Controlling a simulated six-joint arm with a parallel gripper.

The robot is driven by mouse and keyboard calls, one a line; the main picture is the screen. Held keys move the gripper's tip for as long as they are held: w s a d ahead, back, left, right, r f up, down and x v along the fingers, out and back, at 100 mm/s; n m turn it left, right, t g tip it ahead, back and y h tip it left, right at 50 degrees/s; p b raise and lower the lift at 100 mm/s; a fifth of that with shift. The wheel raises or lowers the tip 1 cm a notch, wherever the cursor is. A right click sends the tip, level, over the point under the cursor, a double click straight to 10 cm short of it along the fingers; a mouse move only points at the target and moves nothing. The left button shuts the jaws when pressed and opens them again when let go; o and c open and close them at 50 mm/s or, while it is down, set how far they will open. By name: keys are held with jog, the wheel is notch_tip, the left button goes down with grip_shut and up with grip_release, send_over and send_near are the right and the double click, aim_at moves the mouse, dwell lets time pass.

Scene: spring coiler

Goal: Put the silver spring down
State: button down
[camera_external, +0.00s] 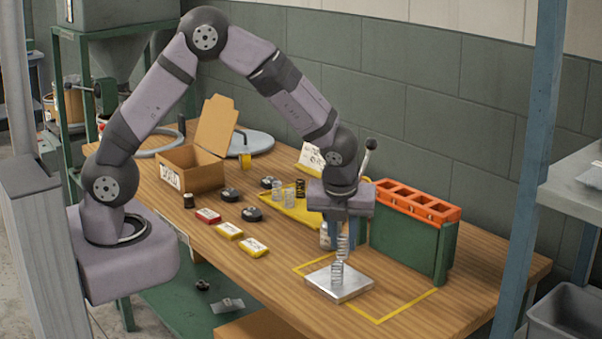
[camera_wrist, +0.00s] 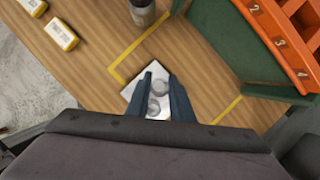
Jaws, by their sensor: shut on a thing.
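The silver spring (camera_external: 339,270) stands upright over a shiny metal plate (camera_external: 357,287); its lower end appears to meet the plate, but I cannot tell whether it bears on it. My gripper (camera_external: 344,237) points down and is shut on the spring's upper part. In the wrist view the two blue fingers of my gripper (camera_wrist: 162,80) lie on either side of the silver spring (camera_wrist: 156,103), seen end-on. The metal plate (camera_wrist: 133,93) shows beneath them, partly hidden by the fingers.
A yellow tape outline (camera_external: 404,306) surrounds the plate's area. A green rack with an orange numbered top (camera_external: 418,202) stands right. A jar (camera_wrist: 143,13) is close behind. A yellow tray (camera_external: 306,213) holds several springs. Small boxes (camera_external: 254,247) and an open carton (camera_external: 203,176) lie left.

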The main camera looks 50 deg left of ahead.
aim_at(342, 253)
jog(key=shift+f, duration=1.85)
jog(key=shift+f, duration=0.15)
jog(key=c, duration=1.6)
grip_release()
jog(key=shift+o, duration=0.2)
jog(key=v, duration=1.2)
jog(key=shift+r+b, duration=0.2)
jog(key=shift+b, duration=0.2)
